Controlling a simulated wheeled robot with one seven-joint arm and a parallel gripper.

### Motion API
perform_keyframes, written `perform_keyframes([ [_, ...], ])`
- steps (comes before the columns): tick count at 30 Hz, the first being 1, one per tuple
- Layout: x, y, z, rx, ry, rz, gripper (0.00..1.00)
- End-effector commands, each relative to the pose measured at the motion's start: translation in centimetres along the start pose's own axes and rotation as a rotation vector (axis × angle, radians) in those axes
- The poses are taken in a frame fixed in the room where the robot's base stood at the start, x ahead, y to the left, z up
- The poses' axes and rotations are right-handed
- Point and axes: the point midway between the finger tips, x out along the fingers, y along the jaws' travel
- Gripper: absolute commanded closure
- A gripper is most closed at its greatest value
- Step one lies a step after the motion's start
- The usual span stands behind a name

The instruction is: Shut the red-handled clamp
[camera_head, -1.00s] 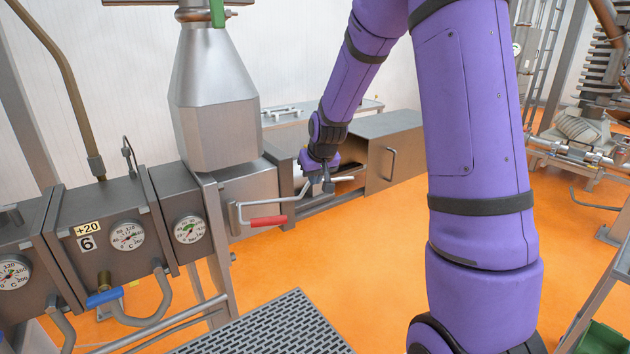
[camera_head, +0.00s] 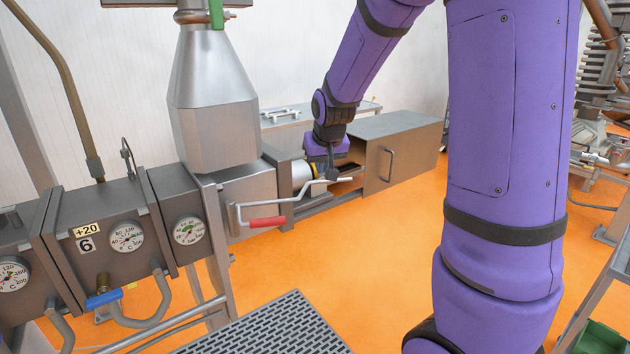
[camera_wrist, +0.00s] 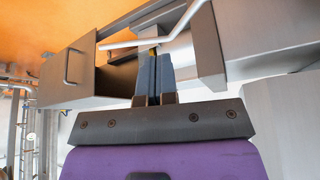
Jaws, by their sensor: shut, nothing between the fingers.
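The red handle (camera_head: 267,222) sits at the low front end of the clamp's bent metal rod (camera_head: 240,212), beside the machine's grey block. The rod runs right and back to the area of my gripper. My gripper (camera_head: 331,176) is shut and empty, pointing down at the far end of the rod, well right of and behind the red handle. In the wrist view, the shut fingertips (camera_wrist: 153,60) are close to a pale bent rod (camera_wrist: 125,44). I cannot tell whether they touch it. The red handle does not show in the wrist view.
A grey box (camera_head: 398,155) with a bar handle stands right of my gripper. Gauges (camera_head: 127,236) and a blue-handled lever (camera_head: 104,297) are at left. A perforated step (camera_head: 270,330) is at the front. Orange floor is clear at the middle.

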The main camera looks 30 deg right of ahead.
Motion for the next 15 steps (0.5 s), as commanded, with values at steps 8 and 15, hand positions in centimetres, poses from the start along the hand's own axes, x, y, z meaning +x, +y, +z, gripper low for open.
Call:
perform_keyframes([
  [8,-0.5,0.2,1.0,0.053,0.003,0.019,1.0],
  [15,1.3,0.4,1.1,0.059,0.0,0.022,1.0],
])
